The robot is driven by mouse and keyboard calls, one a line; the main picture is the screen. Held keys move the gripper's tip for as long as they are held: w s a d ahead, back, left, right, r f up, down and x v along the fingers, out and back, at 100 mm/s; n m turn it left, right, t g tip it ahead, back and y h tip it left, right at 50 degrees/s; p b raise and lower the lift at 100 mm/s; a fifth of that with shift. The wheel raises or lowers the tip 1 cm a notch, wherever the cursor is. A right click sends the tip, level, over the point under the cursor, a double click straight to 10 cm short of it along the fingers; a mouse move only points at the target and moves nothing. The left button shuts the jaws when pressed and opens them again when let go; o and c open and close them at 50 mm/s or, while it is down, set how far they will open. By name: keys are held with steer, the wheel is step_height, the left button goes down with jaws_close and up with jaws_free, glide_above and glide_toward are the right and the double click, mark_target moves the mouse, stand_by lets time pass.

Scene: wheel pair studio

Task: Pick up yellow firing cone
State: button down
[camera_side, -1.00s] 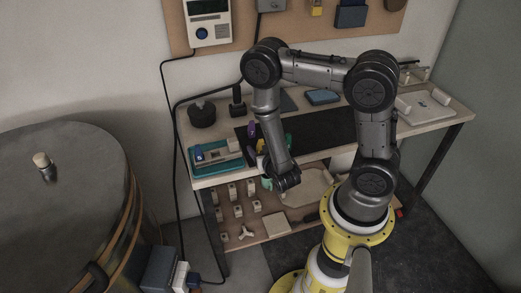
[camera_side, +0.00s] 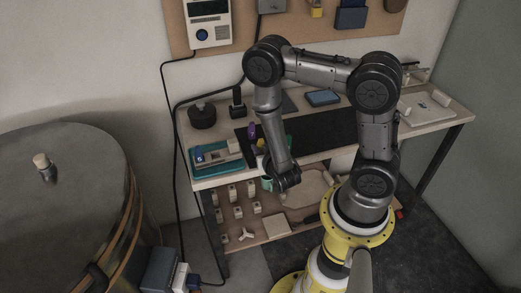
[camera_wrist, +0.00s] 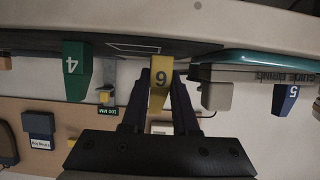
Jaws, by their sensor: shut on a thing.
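The yellow firing cone (camera_wrist: 160,85), a tapered block marked with a dark 6 or 9, stands between my gripper's (camera_wrist: 158,100) two dark fingers in the wrist view. The fingers are shut on it. The wrist picture appears upside down, with the bench surface at the top, and the cone's wide end lies towards that surface. Whether it touches the bench I cannot tell.
In the wrist view a green cone (camera_wrist: 76,70) marked 4 and a blue cone (camera_wrist: 285,98) marked 5 are on either side. The dark mat (camera_side: 322,131) has free room.

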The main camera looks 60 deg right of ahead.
steer(key=shift+r, duration=0.55)
steer(key=s+a+r, duration=0.2)
steer(key=s+r, duration=0.3)
steer(key=s, duration=0.1)
steer(key=s+a+r, duration=0.3)
steer(key=s+r, duration=0.3)
steer(key=s, duration=0.1)
steer(key=shift+a, duration=0.3)
steer(key=shift+r, duration=0.1)
steer(key=c, duration=1.2)
jaws_free()
jaws_close()
